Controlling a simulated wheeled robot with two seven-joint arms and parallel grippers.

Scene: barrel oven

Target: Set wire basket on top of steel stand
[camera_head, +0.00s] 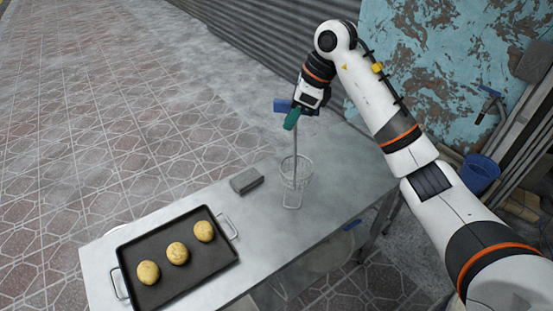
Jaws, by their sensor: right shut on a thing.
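The wire basket (303,172) is a small round mesh cup near the far right part of the metal table. A thin upright rod (295,145) runs from it up to a teal handle (291,119). My right gripper (297,108) is shut on this handle, above the table. A small steel loop-shaped piece (292,206) shows just below the basket, and it may be the base of the steel stand. I cannot tell whether the basket touches it or the table. My left gripper is not in view.
A black tray (206,263) with three round dough pieces lies on the near left of the metal table (262,228). A grey block (246,181) lies left of the basket. A blue bucket (480,172) and planks stand at the right, off the table.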

